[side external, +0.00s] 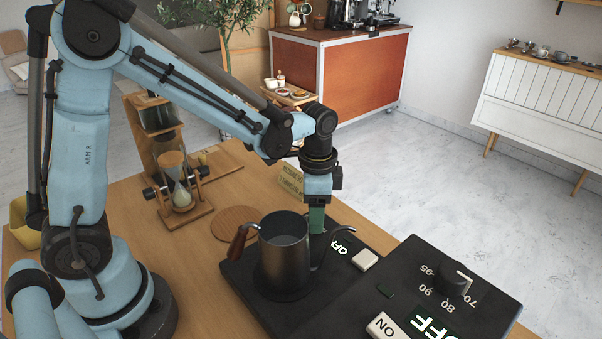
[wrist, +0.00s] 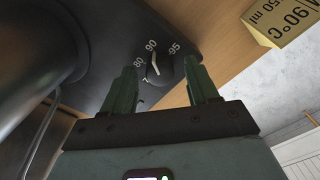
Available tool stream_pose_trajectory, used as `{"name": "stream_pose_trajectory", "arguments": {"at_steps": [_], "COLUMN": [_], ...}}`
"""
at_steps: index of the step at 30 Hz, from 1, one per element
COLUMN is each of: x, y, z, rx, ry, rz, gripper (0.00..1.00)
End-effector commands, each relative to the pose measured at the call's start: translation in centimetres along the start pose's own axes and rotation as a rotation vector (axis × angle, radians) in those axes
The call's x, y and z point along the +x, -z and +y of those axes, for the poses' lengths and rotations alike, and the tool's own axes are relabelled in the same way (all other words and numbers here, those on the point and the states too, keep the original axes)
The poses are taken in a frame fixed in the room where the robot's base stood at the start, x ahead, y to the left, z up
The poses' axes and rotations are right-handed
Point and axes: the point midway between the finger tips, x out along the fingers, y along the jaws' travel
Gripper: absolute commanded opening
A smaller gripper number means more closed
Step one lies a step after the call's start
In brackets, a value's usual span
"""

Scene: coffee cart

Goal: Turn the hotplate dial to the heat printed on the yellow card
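The yellow card (wrist: 282,22) in the wrist view reads 90°C, with "50 ml" beside it; the rest is cut off. It also stands behind my gripper in the side view (side external: 291,180). A black dial (wrist: 163,70) with a white mark sits on the dark hotplate (wrist: 108,35), with 80, 90 and 95 around it. The mark's upper end lies near 90, but I cannot tell its exact setting. My gripper (wrist: 163,75) is open, its green fingers either side of the dial; contact is unclear. In the side view the gripper (side external: 317,222) and kettle hide this dial.
A dark kettle (side external: 284,255) with a wooden handle stands on the hotplate, close beside my gripper. A black panel (side external: 400,270) with another dial (side external: 453,278), an OFF display and an ON switch is at the front right. An hourglass stand (side external: 178,185) is at the left.

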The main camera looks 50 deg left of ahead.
Motion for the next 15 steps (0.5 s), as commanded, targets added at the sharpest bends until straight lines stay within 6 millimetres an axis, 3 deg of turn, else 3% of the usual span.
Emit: {"name": "stream_pose_trajectory", "arguments": {"at_steps": [9, 15], "x": [-0.2, -2.0], "y": [0.0, 0.0], "z": [0.0, 0.0], "rx": [0.000, 0.000], "ry": [0.000, 0.000], "rz": [0.000, 0.000], "gripper": [0.59, 0.59]}}
